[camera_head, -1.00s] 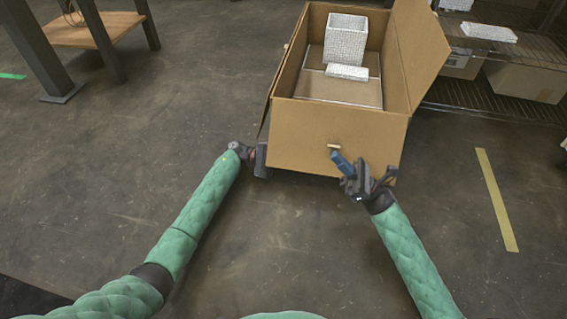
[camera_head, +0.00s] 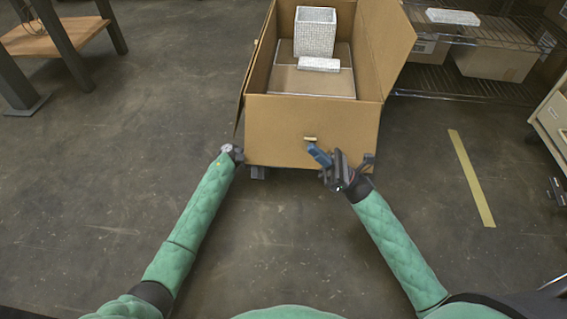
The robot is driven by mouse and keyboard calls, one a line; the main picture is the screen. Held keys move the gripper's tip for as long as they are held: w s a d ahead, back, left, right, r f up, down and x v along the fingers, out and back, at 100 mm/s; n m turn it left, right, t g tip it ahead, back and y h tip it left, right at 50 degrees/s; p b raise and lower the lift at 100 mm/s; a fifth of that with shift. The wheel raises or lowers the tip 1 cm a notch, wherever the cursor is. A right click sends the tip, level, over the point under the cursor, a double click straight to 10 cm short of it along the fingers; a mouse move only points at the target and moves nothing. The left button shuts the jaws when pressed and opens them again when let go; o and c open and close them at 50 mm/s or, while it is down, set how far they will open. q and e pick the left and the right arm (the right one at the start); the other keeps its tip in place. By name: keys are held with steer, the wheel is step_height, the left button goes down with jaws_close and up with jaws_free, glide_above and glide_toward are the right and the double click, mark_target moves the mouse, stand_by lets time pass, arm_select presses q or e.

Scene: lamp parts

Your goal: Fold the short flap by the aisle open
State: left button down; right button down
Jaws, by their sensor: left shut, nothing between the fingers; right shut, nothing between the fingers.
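The open cardboard box (camera_head: 272,119) stands ahead of me, its near short wall facing me. A long flap (camera_head: 390,45) leans outward on the right. Another flap (camera_head: 243,88) hangs down outside the left wall. No short flap stands up at the near rim; I cannot tell whether one lies folded down against the near face. The far end is cut off by the frame. My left gripper (camera_head: 232,153) is shut beside the near left lower corner. My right gripper (camera_head: 323,161), with a blue part at its tip, is shut and empty in front of the near face, below a small tan tab (camera_head: 310,139).
Inside the box are a white textured open container (camera_head: 314,32) and a small white block (camera_head: 318,64). Wire shelving with cartons (camera_head: 494,52) stands at right, a drawer cabinet (camera_head: 553,118) at the right edge. A wooden-topped table (camera_head: 50,38) is upper left. The floor at left is clear.

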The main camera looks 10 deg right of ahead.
arm_select(q)
steer(key=shift+s+a+r+n, duration=0.1)
steer(key=shift+s+r+n, duration=0.2)
steer(key=shift+s, duration=0.15)
arm_select(e)
steer(key=c, duration=1)
jaws_free()
steer(key=shift+c, duration=0.2)
steer(key=shift+f, duration=0.1)
